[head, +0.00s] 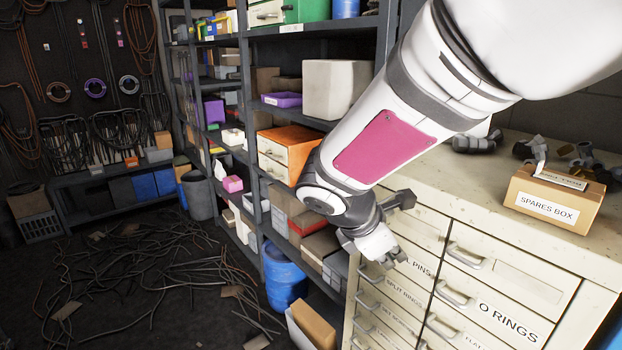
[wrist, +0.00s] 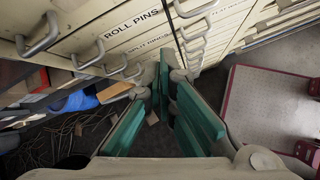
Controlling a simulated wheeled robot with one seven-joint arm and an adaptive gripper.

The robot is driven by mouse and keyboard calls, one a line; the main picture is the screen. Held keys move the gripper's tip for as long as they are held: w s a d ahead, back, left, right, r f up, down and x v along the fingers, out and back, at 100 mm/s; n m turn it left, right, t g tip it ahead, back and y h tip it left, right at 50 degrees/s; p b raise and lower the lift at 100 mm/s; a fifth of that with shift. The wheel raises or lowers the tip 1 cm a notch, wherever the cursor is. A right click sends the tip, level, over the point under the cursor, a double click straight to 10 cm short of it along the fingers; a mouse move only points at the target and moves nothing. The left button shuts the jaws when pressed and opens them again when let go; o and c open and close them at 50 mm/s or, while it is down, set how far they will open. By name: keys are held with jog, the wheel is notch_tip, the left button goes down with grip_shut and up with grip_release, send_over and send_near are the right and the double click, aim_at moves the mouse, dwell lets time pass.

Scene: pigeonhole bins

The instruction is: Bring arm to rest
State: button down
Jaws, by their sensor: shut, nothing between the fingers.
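My arm reaches down from the upper right in the head view. My gripper (head: 377,250) hangs in front of the cream drawer cabinet (head: 560,240), near its left front edge. In the wrist view my gripper (wrist: 170,80) shows teal finger pads converging toward the tips, with nothing held between them. The cabinet drawers and their handles pass close beyond the fingertips and to the left there, with a ROLL PINS label (wrist: 132,20) readable. Whether the gripper touches the cabinet cannot be told.
A SPARES BOX (head: 545,205) and dark fittings (head: 478,142) stand on the cabinet top. Shelves with bins, a blue barrel (head: 284,275) and an orange drawer unit (head: 288,150) lie left of my arm. Loose cables (head: 150,275) litter the floor at left.

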jog(key=s+d+r+m+y, duration=0.1)
jog(key=s+r+m+y, duration=0.2)
jog(key=s+m, duration=0.6)
jog(key=s+r+m+t+y, duration=0.1)
jog(key=s+r+m+y, duration=0.2)
jog(key=s+m, duration=0.7)
jog(key=shift+s+d+r+m+t+y, duration=0.3)
jog(key=shift+d+r, duration=0.05)
jog(key=shift+r, duration=0.9)
